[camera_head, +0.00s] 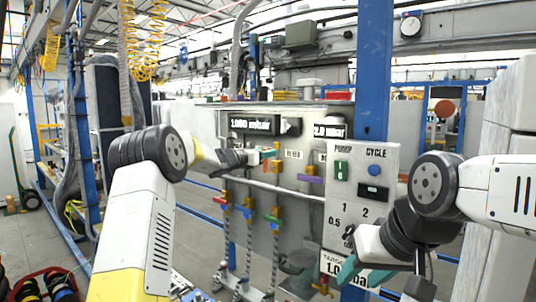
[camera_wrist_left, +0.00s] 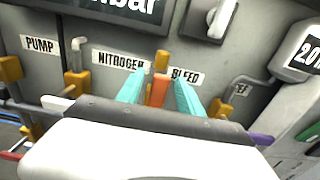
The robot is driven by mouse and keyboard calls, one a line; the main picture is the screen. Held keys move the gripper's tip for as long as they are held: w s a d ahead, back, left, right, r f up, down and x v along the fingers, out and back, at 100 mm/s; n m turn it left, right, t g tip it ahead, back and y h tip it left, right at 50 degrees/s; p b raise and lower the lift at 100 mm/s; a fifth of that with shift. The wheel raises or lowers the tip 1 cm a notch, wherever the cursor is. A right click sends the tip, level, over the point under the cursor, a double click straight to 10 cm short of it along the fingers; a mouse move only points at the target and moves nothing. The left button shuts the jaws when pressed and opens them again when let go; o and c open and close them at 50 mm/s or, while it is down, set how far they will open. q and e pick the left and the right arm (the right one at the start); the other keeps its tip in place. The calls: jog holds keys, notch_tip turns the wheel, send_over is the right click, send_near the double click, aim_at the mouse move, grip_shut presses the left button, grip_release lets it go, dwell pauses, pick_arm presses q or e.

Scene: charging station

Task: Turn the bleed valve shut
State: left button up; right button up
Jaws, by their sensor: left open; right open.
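The bleed valve (camera_wrist_left: 158,90) shows in the left wrist view as an orange handle end with a yellow body behind it, just left of the BLEED label (camera_wrist_left: 187,76). My left gripper (camera_wrist_left: 160,97) is open, its teal fingers on either side of the orange handle. I cannot tell whether either finger touches it. In the head view my left gripper (camera_head: 267,155) is at the panel, left of the BLEED label (camera_head: 293,154), and largely hides the valve. My right gripper (camera_head: 362,274) is open and empty, low in front of the control box.
The grey panel (camera_head: 238,188) carries other valves with red (camera_head: 224,205), blue (camera_head: 246,211), green (camera_head: 273,218) and purple (camera_head: 309,179) handles. The PUMP and CYCLE control box (camera_head: 357,190) stands to the right. A horizontal pipe (camera_head: 285,190) runs below my left gripper.

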pick_arm(q)
jog(key=shift+w+d, duration=0.1)
jog(key=shift+w, duration=0.05)
grip_shut()
dwell(1.4)
